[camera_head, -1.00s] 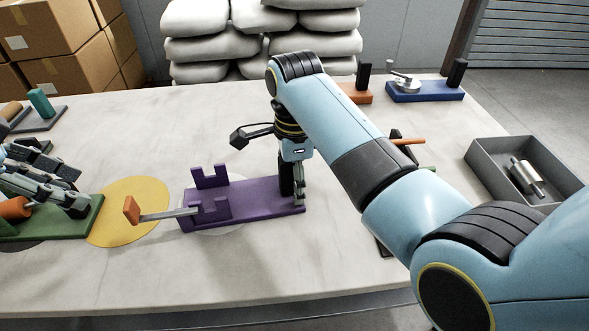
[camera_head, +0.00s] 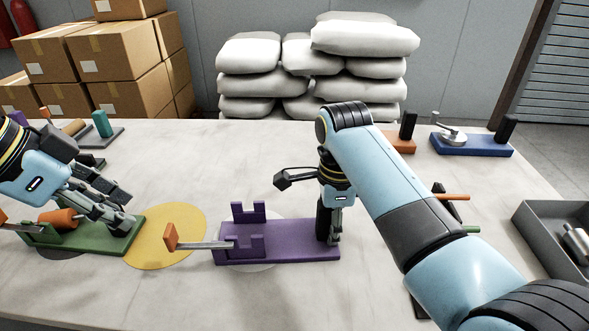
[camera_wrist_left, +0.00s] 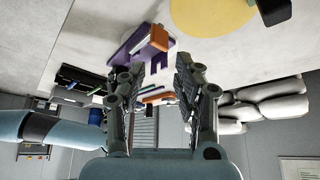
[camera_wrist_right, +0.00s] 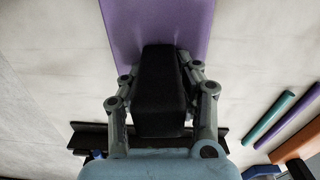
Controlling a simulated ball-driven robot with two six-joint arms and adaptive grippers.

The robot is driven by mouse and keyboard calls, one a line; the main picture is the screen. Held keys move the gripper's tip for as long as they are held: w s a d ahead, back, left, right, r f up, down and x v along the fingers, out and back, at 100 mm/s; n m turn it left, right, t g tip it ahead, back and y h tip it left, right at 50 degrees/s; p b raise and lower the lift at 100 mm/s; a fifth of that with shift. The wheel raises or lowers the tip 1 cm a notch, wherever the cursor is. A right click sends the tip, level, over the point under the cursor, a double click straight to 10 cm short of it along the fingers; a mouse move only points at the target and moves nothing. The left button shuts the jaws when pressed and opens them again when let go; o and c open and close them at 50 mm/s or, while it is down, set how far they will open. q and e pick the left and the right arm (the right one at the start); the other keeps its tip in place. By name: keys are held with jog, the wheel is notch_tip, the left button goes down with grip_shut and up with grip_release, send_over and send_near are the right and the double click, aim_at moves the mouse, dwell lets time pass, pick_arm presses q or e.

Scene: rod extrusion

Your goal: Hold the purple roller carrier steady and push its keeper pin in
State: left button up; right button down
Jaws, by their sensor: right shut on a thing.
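The purple roller carrier (camera_head: 290,242) lies flat on the table, with two notched uprights near its left end and a black post at its right end. Its keeper pin is a grey bar with an orange head (camera_head: 170,237); the bar reaches in at the left uprights and the head stands clear to the left. My right gripper (camera_head: 327,238) is shut on the black post (camera_wrist_right: 160,85), which shows between its fingers in the right wrist view. My left gripper (camera_head: 128,212) is open and empty by the green carrier's right end, apart from the pin; its wrist view shows spread fingers (camera_wrist_left: 160,75).
A green carrier (camera_head: 90,245) with an orange roller (camera_head: 62,219) stands at the left. A yellow disc (camera_head: 165,258) lies between the carriers. A grey tray (camera_head: 540,235) is at the right. Blue (camera_head: 480,146) and orange (camera_head: 402,143) fixtures stand at the back right.

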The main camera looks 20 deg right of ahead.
pick_arm(q)
jog(key=shift+d+m, duration=0.1)
jog(key=shift+m, duration=0.2)
jog(key=shift+c, duration=1.1)
jog(key=f+m+g, duration=0.1)
jog(key=f+m+g+h, duration=0.1)
jog(key=f+m, duration=0.1)
jog(key=f+m+g, duration=0.1)
jog(key=m, duration=0.1)
jog(key=shift+s+d+f+h, duration=0.15)
jog(key=shift+d+f+h, duration=0.15)
jog(key=shift+d+f, duration=0.1)
grip_shut()
jog(key=w+a+m+g+h, duration=0.1)
jog(key=w+a+m, duration=0.1)
jog(key=w+a, duration=0.2)
jog(key=shift+d+r+x, duration=0.1)
jog(key=shift+d+x, duration=0.05)
jog(key=shift+x, duration=1.25)
jog(key=shift+d+r+x, duration=0.15)
jog(key=shift+x, duration=1.2)
jog(key=shift+d+r+x, duration=0.1)
jog(key=shift+d+x, duration=0.05)
jog(key=shift+x, duration=1.25)
